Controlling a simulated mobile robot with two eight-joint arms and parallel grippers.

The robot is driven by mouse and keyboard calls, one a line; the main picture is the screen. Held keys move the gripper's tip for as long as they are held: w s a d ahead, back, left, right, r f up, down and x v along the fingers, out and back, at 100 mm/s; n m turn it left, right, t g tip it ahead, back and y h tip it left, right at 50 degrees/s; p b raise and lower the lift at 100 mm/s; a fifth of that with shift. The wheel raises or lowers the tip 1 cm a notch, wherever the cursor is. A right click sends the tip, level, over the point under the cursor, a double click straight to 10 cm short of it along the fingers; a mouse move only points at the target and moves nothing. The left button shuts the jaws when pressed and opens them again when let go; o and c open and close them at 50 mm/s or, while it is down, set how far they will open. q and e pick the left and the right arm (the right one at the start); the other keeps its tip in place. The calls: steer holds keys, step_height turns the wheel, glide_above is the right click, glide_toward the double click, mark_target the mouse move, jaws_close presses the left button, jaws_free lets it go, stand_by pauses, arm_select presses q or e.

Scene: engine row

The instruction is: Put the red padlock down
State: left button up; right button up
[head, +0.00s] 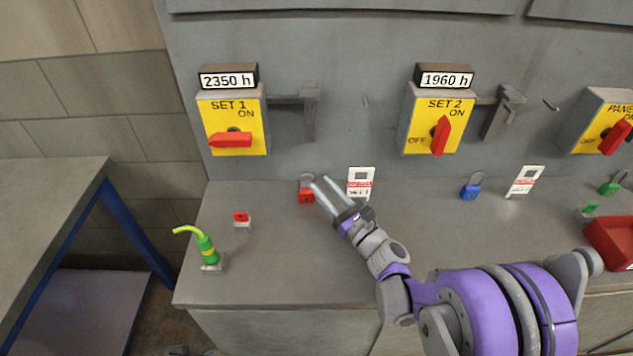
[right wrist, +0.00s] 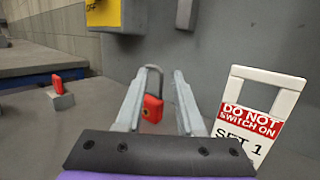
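The red padlock (head: 306,196) is on the grey bench top near the wall, its grey shackle upward. It also shows in the right wrist view (right wrist: 152,108), in the gap between the fingers and nearer the left one; I cannot tell whether it touches that finger. My right gripper (head: 320,184) is open, its fingertips beside the padlock in the head view. My left gripper is not in view.
A white "DO NOT SWITCH ON" tag (right wrist: 255,115) stands close to the right finger. A small red piece on a block (head: 242,220) and a green-yellow object (head: 206,250) are at left. A blue padlock (head: 470,190) and a red bin (head: 610,243) are at right.

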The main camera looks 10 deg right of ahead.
steer(key=v, duration=0.3)
steer(key=shift+s, duration=0.1)
steer(key=shift+s+d+f+b, duration=0.15)
steer(key=shift+s+d+b, duration=0.15)
steer(key=shift+s, duration=0.15)
